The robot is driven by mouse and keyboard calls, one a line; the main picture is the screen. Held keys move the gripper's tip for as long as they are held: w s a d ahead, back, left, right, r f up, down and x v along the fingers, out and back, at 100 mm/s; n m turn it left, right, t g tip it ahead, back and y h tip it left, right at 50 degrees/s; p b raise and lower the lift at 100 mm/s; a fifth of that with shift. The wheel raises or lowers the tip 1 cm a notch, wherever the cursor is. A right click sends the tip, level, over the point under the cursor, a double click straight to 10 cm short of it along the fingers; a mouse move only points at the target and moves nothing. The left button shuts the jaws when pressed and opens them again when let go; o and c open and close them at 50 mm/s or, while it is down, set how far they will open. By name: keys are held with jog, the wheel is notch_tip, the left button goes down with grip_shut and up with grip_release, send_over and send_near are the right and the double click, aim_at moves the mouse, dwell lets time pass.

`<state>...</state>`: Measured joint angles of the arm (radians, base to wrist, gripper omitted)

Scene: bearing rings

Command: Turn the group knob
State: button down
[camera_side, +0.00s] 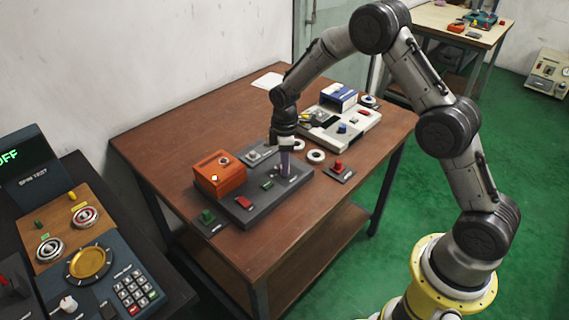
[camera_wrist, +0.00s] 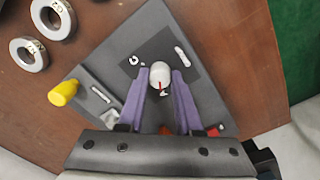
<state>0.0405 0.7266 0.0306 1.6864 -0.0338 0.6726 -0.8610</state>
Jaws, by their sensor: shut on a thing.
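The group knob (camera_wrist: 160,74) is a white round knob with a red pointer line, on a dark grey panel. In the wrist view it sits between the purple fingertips of my gripper (camera_wrist: 161,82), which are shut on it. White markings stand on the panel on both sides of the knob. In the side view my gripper (camera_side: 285,172) reaches straight down to the right part of the dark grey panel (camera_side: 236,213). The knob is hard to make out there behind the fingers.
An orange box (camera_side: 220,173) stands at the panel's left. White rings (camera_side: 316,156) lie behind my gripper, and two show in the wrist view (camera_wrist: 28,54). A small plate with a red knob (camera_side: 339,168) is to the right. A white fixture (camera_side: 343,128) stands farther back.

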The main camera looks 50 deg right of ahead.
jog(key=shift+m, duration=0.3)
jog(key=m, duration=1.1)
jog(key=shift+w, duration=0.1)
jog(key=shift+r, duration=0.1)
dwell(0.3)
jog(key=c, duration=0.6)
grip_release()
jog(key=r, duration=1.3)
jog(key=shift+a+r, duration=0.25)
jog(key=shift+r, duration=0.1)
